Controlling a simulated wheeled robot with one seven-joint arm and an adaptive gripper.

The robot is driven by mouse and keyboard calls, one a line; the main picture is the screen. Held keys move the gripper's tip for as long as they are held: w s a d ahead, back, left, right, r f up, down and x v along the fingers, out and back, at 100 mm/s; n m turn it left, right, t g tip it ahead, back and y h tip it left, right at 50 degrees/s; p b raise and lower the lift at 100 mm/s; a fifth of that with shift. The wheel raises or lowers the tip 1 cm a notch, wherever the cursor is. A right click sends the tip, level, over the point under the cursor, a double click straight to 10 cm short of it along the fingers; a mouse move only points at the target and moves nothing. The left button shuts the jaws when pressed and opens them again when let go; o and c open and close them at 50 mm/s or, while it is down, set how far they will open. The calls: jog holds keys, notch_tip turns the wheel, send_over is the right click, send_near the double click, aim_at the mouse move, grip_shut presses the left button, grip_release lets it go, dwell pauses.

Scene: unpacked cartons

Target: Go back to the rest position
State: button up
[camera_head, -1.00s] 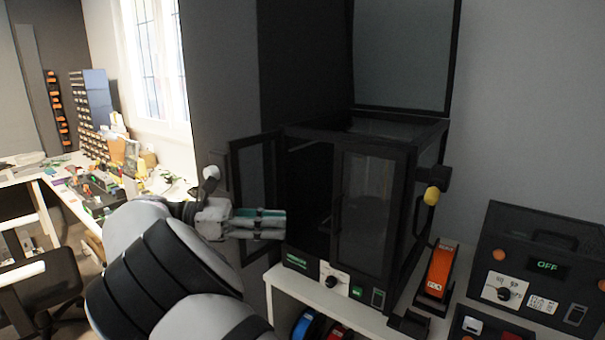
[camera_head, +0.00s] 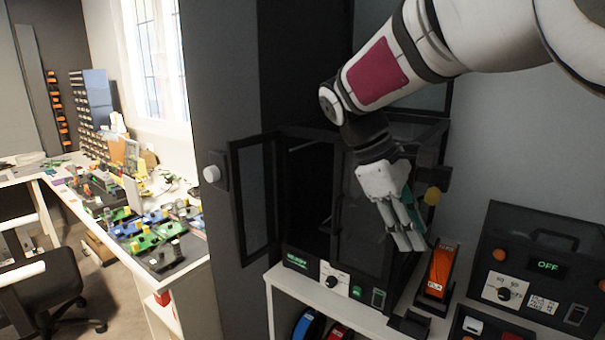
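My gripper (camera_head: 411,241) hangs from my arm, which comes in from the upper right. Its pale fingers point down in front of the right door of the black 3D-printer-like cabinet (camera_head: 300,258). The fingers look close together, but I cannot tell whether they are open or shut, and I see nothing held in them. The cabinet's left door (camera_head: 252,200) stands open to the left, with a dark interior behind it. My arm and gripper hide much of the cabinet's right door and top.
An orange device (camera_head: 440,270) stands right of the cabinet on the white shelf (camera_head: 283,278). A black control box (camera_head: 545,268) reading OFF is at the far right. A workbench (camera_head: 185,280) with colourful parts and a black chair (camera_head: 45,285) are at the left.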

jog(key=s+d+f+m+t+y, duration=0.1)
jog(key=s+m+t+y, duration=0.4)
jog(key=s, duration=1.5)
jog(key=f+m+t, duration=0.1)
jog(key=m, duration=0.4)
jog(key=shift+d+f+y, duration=0.2)
jog(key=shift+y, duration=0.1)
